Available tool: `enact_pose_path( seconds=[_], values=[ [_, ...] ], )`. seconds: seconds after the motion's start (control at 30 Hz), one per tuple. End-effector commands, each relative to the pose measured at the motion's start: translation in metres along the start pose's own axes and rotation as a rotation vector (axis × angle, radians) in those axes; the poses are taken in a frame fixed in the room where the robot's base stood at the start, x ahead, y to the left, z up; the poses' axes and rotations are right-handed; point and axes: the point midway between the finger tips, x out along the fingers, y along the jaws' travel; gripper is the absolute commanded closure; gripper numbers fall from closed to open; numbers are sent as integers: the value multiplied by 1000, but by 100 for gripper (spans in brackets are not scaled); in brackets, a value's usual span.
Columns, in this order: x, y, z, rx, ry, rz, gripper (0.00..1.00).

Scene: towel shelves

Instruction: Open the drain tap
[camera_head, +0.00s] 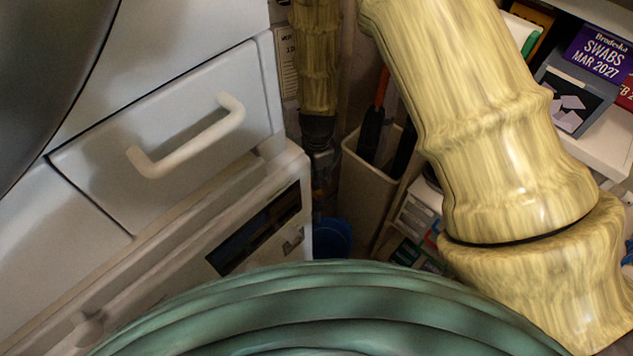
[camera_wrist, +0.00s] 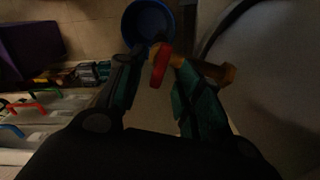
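The drain tap shows in the wrist view as a brass-coloured body (camera_wrist: 216,72) with a red lever handle (camera_wrist: 160,66). My gripper (camera_wrist: 158,58) has its two fingers apart, one on each side of the red handle. The handle lies between the fingertips, close to the right one; I cannot tell whether they touch. In the head view my gripper (camera_head: 323,172) is small and dark beside the white cabinet's corner, and I cannot make out the tap there.
A blue bucket (camera_wrist: 148,22) stands on the floor beyond the fingertips; it also shows in the head view (camera_head: 333,238). A large grey rounded surface (camera_wrist: 275,75) lies to the right. A white drawer front with a handle (camera_head: 190,140) is at left. A beige bin (camera_head: 368,185) stands near my arm.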

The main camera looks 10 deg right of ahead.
Motion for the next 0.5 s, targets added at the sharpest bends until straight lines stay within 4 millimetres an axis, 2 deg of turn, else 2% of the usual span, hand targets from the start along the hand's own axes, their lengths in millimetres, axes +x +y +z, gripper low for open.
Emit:
enact_pose_path(
  seconds=[0.2,0.5],
  values=[
    [26,1,0,1,-1,1,64],
    [40,1,0,1,0,1,64]
  ],
)
